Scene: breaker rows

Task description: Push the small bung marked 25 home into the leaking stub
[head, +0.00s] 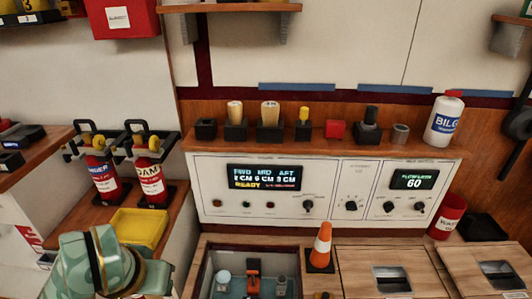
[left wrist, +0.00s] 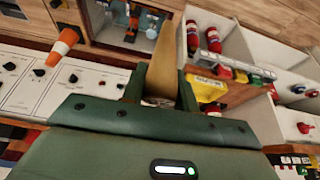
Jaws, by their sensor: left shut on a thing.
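My left gripper (left wrist: 160,86) is shut on a pale wooden tapered bung (left wrist: 164,58), which sticks out past the fingers. No number shows on it. In the head view only my green left arm shows at the lower left; the fingers and bung cannot be made out there. An open hatch (head: 203,278) in the bench holds an orange fitting (head: 253,268) and small round parts. It also shows in the left wrist view (left wrist: 112,38), apart from the bung. I cannot tell which part is the leaking stub. My right gripper is not in view.
Two wooden bungs (head: 235,111) (head: 270,112) and a yellow one (head: 303,114) stand on the shelf beside an empty black holder (head: 206,129). An orange cone (head: 321,245) stands right of the hatch. Two red bottles (head: 103,180) (head: 150,183) and a yellow tray (head: 138,228) are at left.

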